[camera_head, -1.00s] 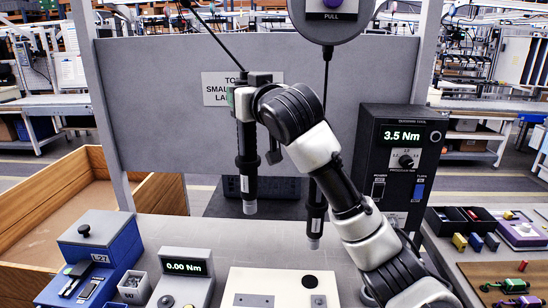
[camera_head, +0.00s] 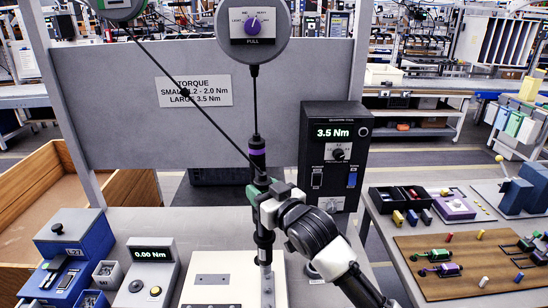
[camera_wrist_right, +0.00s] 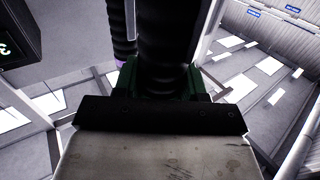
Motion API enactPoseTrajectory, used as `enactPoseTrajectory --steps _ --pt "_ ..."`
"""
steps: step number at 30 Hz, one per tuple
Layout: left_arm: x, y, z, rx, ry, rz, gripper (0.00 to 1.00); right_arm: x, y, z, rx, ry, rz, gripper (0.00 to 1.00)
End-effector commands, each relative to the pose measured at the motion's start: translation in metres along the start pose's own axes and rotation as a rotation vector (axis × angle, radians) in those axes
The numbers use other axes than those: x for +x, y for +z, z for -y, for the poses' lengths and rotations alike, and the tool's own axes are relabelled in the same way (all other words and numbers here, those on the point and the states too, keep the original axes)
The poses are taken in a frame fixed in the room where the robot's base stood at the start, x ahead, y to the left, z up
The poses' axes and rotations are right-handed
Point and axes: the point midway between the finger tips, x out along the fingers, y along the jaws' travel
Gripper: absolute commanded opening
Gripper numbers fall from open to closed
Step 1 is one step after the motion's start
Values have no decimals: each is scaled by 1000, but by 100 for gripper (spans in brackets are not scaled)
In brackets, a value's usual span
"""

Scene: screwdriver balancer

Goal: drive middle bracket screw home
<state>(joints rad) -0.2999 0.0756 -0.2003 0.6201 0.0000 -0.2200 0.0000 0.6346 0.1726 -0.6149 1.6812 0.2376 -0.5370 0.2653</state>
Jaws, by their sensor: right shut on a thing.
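My right gripper (camera_head: 264,200) is shut on a black screwdriver with a green collar (camera_head: 265,240). The screwdriver hangs upright on a slanting cable from the left balancer (camera_head: 118,8). Its silver lower end is over the right part of the pale fixture plate (camera_head: 238,265); I cannot tell whether the bit touches anything. A grey bracket (camera_head: 212,280) lies on the plate. The middle screw cannot be made out. In the right wrist view the dark tool body (camera_wrist_right: 165,45) stands between the jaws. A second screwdriver with a purple band (camera_head: 257,152) hangs close behind, partly hidden. My left gripper is out of view.
The black controller (camera_head: 335,150) reads 3.5 Nm. A grey torque meter (camera_head: 150,270) reads 0.00 Nm, beside a blue screw feeder (camera_head: 70,250). The right balancer (camera_head: 252,28) hangs above. A side table (camera_head: 385,215) with parts is at right.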

Motion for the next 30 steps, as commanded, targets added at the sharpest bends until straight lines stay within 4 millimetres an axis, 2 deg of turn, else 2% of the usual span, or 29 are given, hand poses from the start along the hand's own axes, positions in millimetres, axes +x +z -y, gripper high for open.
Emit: enactPoseTrajectory --steps 3,8,17,20,30 --pt "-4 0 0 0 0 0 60 -2 5 6 5 -11 -3 0" --pt "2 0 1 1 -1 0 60 -3 14 7 5 -13 -4 0" --pt "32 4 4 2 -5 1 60 -3 44 6 4 -12 -3 0" --pt "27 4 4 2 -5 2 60 -3 39 6 4 -12 -4 0" --pt "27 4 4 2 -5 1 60 -3 39 6 5 -12 -3 0"
